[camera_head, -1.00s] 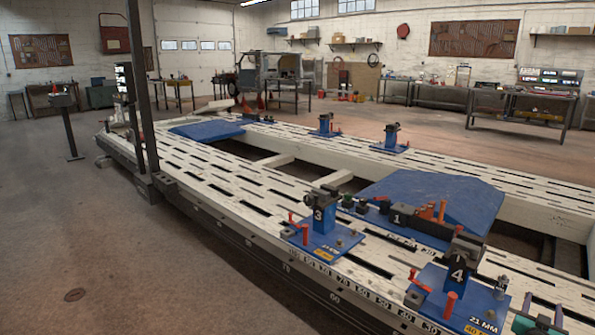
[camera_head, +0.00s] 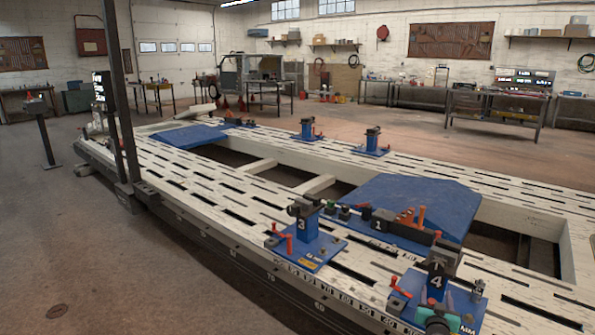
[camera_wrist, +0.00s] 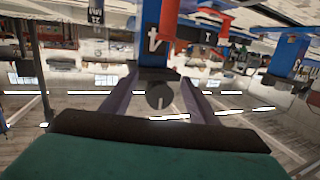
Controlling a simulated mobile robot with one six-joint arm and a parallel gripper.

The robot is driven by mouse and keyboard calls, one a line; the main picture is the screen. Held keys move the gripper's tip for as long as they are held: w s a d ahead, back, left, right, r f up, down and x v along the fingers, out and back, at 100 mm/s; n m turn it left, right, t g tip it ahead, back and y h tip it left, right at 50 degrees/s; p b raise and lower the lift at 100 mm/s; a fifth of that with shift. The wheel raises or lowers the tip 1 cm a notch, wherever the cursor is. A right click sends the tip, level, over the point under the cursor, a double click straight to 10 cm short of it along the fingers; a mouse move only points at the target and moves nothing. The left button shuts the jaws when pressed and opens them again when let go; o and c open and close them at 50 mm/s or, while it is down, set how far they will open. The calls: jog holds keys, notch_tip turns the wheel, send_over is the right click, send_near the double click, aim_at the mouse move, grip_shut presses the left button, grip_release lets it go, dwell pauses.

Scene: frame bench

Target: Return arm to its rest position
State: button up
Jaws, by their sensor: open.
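My gripper (camera_wrist: 159,82) shows in the wrist view as two dark purplish fingers spread apart, with a dark round part visible between them. The wrist picture appears upside down. A blue post marked 4 (camera_wrist: 160,38) stands beyond the fingertips; I cannot tell whether they touch it. No held object can be made out. In the head view, a teal part of my arm (camera_head: 436,319) shows at the bottom edge, in front of the number 4 fixture (camera_head: 438,277).
The white slotted frame bench (camera_head: 228,198) fills the middle. The number 3 fixture (camera_head: 305,235) stands left of fixture 4, and the number 1 fixture (camera_head: 402,232) lies behind. A dark upright post (camera_head: 120,110) rises at the left. Open floor (camera_head: 90,240) lies left of the bench.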

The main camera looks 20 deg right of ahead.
jog(key=w+a+f+n+g+y+p, duration=0.15)
jog(key=a+f, duration=0.25)
jog(key=a, duration=0.6)
jog(key=w+a+f+n+g+y+p, duration=0.1)
jog(key=a+f+y+p, duration=0.25)
jog(key=a, duration=0.65)
jog(key=w+a+f+n+g+y+p, duration=0.15)
jog(key=a+f, duration=0.35)
jog(key=a, duration=0.5)
jog(key=s+a+f+g+y+p, duration=0.25)
jog(key=s+a+f, duration=0.3)
jog(key=a, duration=0.35)
jog(key=s+a+f+n+g+p, duration=0.1)
jog(key=s+a+f+g+p, duration=0.15)
jog(key=s+a, duration=0.4)
jog(key=s+a+f+n+g+p, duration=0.1)
jog(key=s+a+f+n+g, duration=0.2)
jog(key=s, duration=0.7)
jog(key=s+a+r+g, duration=0.1)
jog(key=s+g, duration=0.2)
jog(key=s, duration=0.5)
jog(key=s+a+r+g+y, duration=0.1)
jog(key=s+g, duration=0.2)
jog(key=s, duration=0.6)
jog(key=shift+a+r+g, duration=0.35)
jog(key=shift+g, duration=0.05)
jog(key=shift+s, duration=0.1)
jog(key=shift+c, duration=0.2)
